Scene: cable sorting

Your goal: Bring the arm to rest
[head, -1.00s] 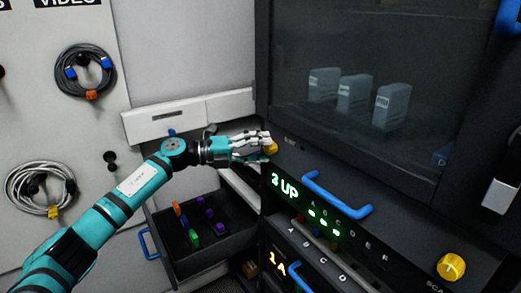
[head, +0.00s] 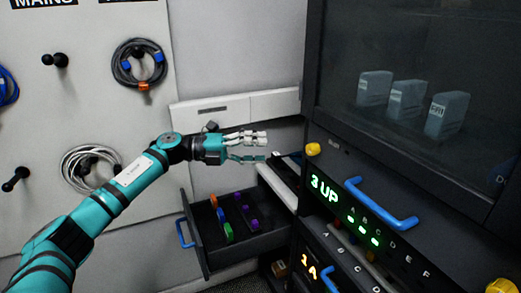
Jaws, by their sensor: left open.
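My left arm comes in from the lower left and is teal and black. Its gripper (head: 262,146) is open and empty, with pale fingers pointing right. It is in the air in front of the white drawer fronts, above the open dark drawer (head: 257,243). A yellow knob (head: 313,149) on the dark cabinet is just right of the fingertips, with a gap between them. My right gripper is not in view.
Coiled cables (head: 140,63) hang on the white wall panel at left. The open drawer holds several coloured pieces. The dark cabinet has a lit display (head: 324,188), a blue handle (head: 382,203) and a window with grey boxes (head: 406,98) behind it.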

